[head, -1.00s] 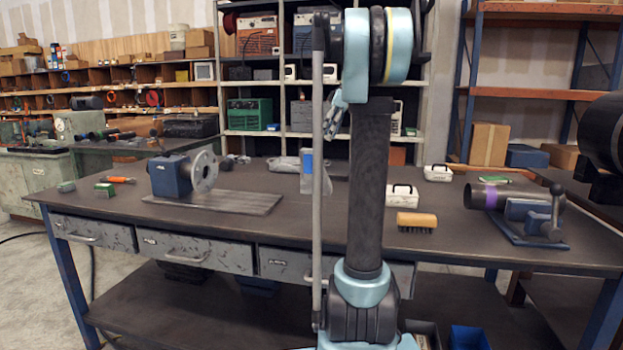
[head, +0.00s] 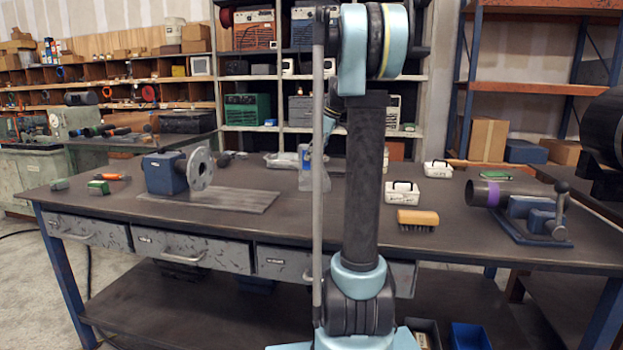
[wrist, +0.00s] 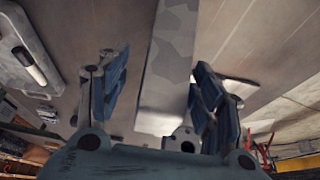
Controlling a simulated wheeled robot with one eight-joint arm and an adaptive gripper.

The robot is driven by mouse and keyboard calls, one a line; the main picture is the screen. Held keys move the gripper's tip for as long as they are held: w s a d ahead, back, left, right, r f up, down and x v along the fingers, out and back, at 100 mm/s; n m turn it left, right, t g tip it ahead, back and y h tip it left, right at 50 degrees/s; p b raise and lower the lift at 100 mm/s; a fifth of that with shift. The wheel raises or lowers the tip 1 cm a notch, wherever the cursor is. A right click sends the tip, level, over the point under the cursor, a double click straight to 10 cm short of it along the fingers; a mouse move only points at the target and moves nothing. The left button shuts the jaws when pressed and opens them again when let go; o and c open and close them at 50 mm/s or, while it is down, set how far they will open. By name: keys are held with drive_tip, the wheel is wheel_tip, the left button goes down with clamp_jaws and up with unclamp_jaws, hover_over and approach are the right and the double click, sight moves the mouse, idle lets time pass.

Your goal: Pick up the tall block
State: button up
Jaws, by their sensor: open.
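The tall block (wrist: 170,62) is grey with a mottled pattern and shows in the wrist view between the two fingers of my gripper (wrist: 157,92). The gripper is open, with a finger on each side of the block and visible gaps. In the head view the block (head: 305,181) stands on the workbench behind my arm, partly hidden by it and by a thin upright rod. My gripper is mostly hidden there behind my arm, close to the block.
At right are a brush (head: 417,219), white cases (head: 403,193) and a vise holding a dark pipe (head: 510,193). The front middle is mostly clear.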

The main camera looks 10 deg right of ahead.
sight(308, 167)
drive_tip(key=shift+a+x, duration=0.2)
drive_tip(key=shift+x, duration=2.7)
drive_tip(key=shift+s+r, duration=0.1)
drive_tip(key=shift+s, duration=0.05)
clamp_jaws()
